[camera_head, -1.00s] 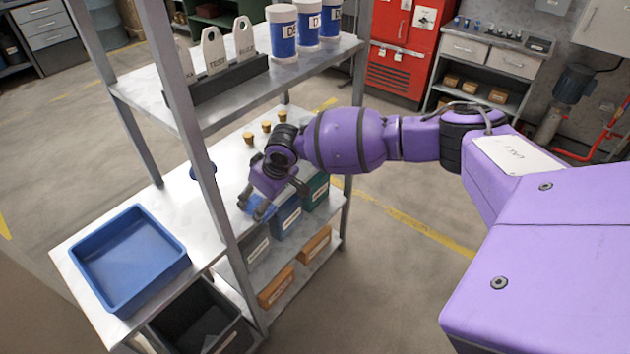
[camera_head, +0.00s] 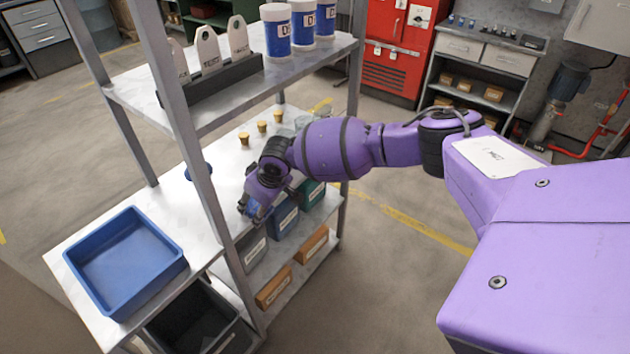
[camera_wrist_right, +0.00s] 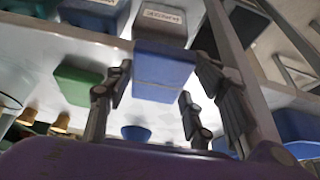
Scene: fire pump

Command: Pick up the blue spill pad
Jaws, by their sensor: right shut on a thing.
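The blue spill pad (camera_wrist_right: 163,72) is a small blue block in the right wrist view, between the fingers of my right gripper (camera_wrist_right: 160,90). The gripper is shut on it. In the head view my right gripper (camera_head: 254,209) is at the front edge of the middle shelf, above the labelled bins. Only a little of the blue pad shows there, mostly covered by the fingers. A green block (camera_wrist_right: 78,85) lies on the shelf surface, apart from the gripper, in the wrist view. My left gripper is in neither view.
A blue tray (camera_head: 125,262) stands at the shelf's left end, past an upright post (camera_head: 195,150). Gold-capped items (camera_head: 262,127) stand behind my wrist. The upper shelf (camera_head: 215,115) holds tags and blue-white tubs (camera_head: 277,32). Labelled bins (camera_head: 284,220) sit below.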

